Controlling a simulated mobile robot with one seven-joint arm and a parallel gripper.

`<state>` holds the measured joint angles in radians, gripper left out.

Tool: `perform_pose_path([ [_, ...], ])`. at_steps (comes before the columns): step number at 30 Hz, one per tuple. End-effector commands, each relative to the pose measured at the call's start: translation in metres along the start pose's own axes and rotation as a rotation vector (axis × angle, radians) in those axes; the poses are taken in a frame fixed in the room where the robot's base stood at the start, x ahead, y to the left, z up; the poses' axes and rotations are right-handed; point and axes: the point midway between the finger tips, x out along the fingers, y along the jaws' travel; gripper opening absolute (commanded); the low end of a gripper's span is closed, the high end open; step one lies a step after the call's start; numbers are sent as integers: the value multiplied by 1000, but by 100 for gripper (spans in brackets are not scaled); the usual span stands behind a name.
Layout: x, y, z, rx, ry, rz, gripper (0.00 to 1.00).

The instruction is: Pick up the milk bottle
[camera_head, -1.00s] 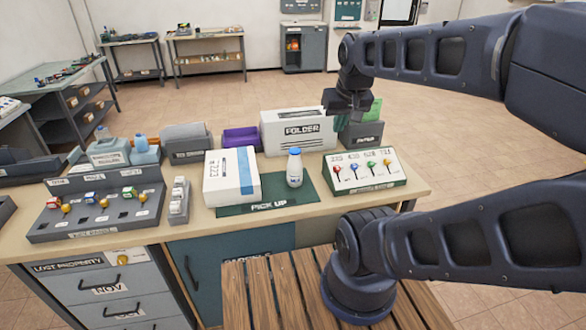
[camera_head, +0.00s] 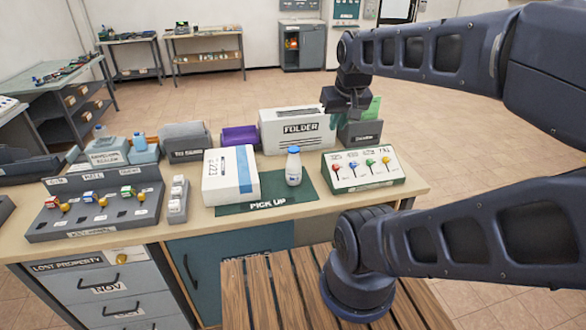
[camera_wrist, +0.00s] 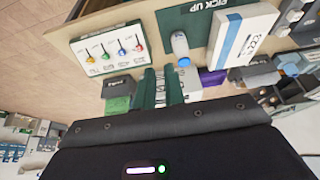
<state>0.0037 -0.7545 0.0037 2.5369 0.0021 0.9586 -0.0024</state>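The milk bottle (camera_head: 293,168) is white with a blue cap. It stands upright on the green PICK UP mat (camera_head: 240,209), just right of a white box with a blue stripe (camera_head: 231,176). In the wrist view the bottle (camera_wrist: 179,42) is seen upside down, beyond the fingertips. My gripper (camera_head: 347,108) hangs above the back right of the counter, above and behind the bottle and apart from it. In the wrist view its two dark green fingers (camera_wrist: 161,86) stand apart with nothing held between them.
A key panel (camera_head: 364,169) with coloured keys stands right of the bottle. A white FOLDER box (camera_head: 298,130) and a purple bin (camera_head: 240,137) stand behind it. A grey sorting rack (camera_head: 100,205) is at left. A wooden slatted surface (camera_head: 290,290) lies in front.

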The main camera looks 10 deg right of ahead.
Motion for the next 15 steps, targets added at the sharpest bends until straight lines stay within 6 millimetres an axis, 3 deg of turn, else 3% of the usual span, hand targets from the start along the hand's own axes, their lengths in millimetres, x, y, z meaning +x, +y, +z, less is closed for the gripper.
perform_pose_path([
  [1, 0, 0, 0, 0, 0, 0, 22],
  [9, 0, 0, 0, 0, 0, 0, 75],
  [15, 0, 0, 0, 0, 0, 0, 76],
])
